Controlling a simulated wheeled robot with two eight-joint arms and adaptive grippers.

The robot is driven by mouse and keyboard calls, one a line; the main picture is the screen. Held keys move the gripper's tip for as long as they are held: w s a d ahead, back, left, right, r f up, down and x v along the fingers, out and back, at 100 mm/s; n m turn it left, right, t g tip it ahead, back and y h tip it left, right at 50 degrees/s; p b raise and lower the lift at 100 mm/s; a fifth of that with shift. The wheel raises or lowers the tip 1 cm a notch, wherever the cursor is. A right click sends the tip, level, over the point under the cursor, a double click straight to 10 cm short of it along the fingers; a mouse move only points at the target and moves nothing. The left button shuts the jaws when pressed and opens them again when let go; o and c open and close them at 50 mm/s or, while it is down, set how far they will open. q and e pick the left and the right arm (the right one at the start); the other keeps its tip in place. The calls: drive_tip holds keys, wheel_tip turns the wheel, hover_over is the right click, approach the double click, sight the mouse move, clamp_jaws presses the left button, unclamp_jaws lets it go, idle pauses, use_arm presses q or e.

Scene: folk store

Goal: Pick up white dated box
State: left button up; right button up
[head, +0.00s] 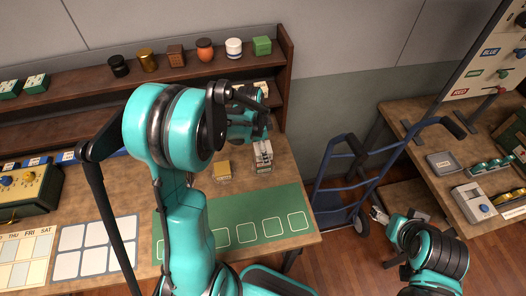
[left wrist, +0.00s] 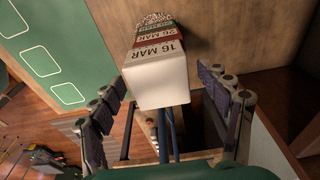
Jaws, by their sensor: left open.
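A white dated box (left wrist: 160,80) marked "16 MAR" is nearest in the left wrist view. Behind it in a row are a red dated box (left wrist: 160,38) and a green dated box (left wrist: 157,27). The row also shows on the wooden counter in the head view (head: 263,157), small and partly below my gripper. My left gripper (left wrist: 163,84) is open, with one finger on each side of the white box and visible gaps between. My right gripper (head: 378,214) is low at the right of the head view, away from the boxes; its jaws are too small to read.
A small yellow box (head: 221,169) sits left of the row. A green mat (head: 260,222) with white outlined squares lies in front. A shelf (head: 200,80) with jars stands behind. A blue hand truck (head: 345,170) stands right of the counter, before a second table (head: 425,130).

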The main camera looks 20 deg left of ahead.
use_arm(q)
drive_tip(key=c, duration=1.3)
drive_tip(key=shift+r, duration=0.1)
